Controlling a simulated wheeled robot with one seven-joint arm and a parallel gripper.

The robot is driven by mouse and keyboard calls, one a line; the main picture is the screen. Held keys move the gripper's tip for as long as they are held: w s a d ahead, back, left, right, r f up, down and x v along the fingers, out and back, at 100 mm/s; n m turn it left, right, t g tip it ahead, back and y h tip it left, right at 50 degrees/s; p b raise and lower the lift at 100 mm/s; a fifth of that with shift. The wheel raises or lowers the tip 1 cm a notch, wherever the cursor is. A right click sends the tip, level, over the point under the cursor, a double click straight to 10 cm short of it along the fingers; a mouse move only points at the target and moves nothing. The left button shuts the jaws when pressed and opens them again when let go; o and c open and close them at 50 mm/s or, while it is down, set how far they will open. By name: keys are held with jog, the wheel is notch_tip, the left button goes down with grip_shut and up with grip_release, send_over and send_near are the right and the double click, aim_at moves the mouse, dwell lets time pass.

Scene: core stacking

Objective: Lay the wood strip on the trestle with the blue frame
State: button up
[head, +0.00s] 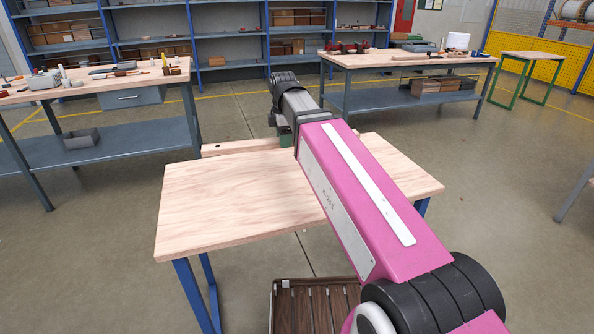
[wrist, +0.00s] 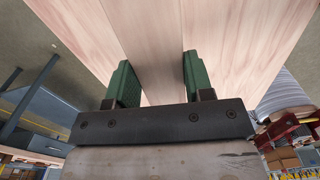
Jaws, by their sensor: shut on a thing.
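The trestle with the blue frame (head: 235,205) stands in front of me with a pale wood top and blue legs. The pale wood strip (head: 240,147) shows along the far edge of that top, with a dark hole near its left end. My pink arm reaches over the top and hides the strip's right part. My gripper (head: 285,139) is at the far edge, largely hidden by the arm. In the wrist view, its green fingers (wrist: 157,62) are closed on the strip (wrist: 155,35). I cannot tell whether the strip touches the top.
A dark slatted wooden box (head: 312,305) is on the floor below the near edge. A cluttered workbench (head: 95,88) stands left, another (head: 400,62) behind. A green-framed trestle (head: 530,56) is at the far right. Most of the blue trestle's top is bare.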

jog(key=shift+w+a+r+n, duration=0.1)
jog(key=shift+a+n, duration=0.3)
jog(key=shift+a, duration=0.1)
jog(key=shift+w+a, duration=0.15)
jog(key=shift+w, duration=0.1)
send_over(286, 156)
notch_tip(286, 156, down, 7)
jog(key=shift+w+r, duration=0.1)
jog(key=shift+f, duration=2.05)
jog(key=shift+f, duration=0.15)
jog(key=o, duration=1.2)
notch_tip(286, 156, up, 12)
jog(key=shift+r, duration=0.15)
